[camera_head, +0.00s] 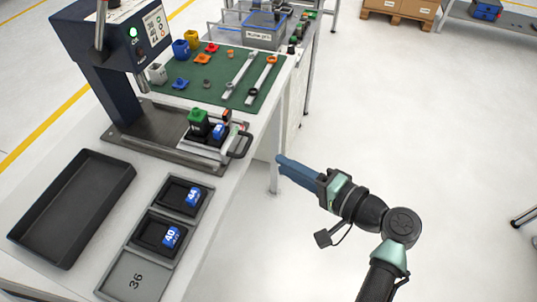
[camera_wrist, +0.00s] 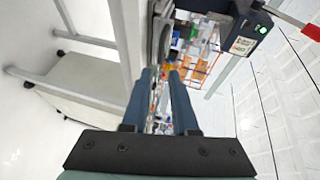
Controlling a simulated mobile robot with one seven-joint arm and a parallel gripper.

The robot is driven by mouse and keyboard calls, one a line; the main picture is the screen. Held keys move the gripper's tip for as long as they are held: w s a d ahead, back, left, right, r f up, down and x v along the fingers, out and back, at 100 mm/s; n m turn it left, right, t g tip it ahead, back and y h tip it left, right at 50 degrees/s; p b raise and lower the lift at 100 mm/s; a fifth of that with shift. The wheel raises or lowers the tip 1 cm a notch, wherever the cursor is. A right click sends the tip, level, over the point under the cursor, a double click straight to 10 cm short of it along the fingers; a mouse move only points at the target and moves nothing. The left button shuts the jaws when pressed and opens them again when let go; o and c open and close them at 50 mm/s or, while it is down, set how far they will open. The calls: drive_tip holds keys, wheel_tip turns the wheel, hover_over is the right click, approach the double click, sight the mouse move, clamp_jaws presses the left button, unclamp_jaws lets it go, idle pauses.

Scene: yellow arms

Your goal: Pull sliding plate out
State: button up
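The sliding plate (camera_head: 200,150) is a light metal plate at the base of the dark blue press (camera_head: 115,60) in the head view. Its black U-shaped handle (camera_head: 240,146) sticks out to the right, over the table edge. A green block (camera_head: 199,122) and a small blue block (camera_head: 218,131) sit on the plate. My gripper (camera_head: 281,161) is right of the handle, apart from it, beyond the table edge. In the wrist view its two blue fingers (camera_wrist: 160,76) stand open, with a narrow empty gap. I cannot clearly make out the handle in that view.
A black tray (camera_head: 72,208) and a grey holder with blue blocks (camera_head: 171,238) lie in front of the press. A green mat (camera_head: 215,75) with tools and coloured parts lies behind. The floor (camera_head: 400,120) right of the table is clear around my arm.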

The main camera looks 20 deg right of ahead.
drive_tip(key=shift+v, duration=1.7)
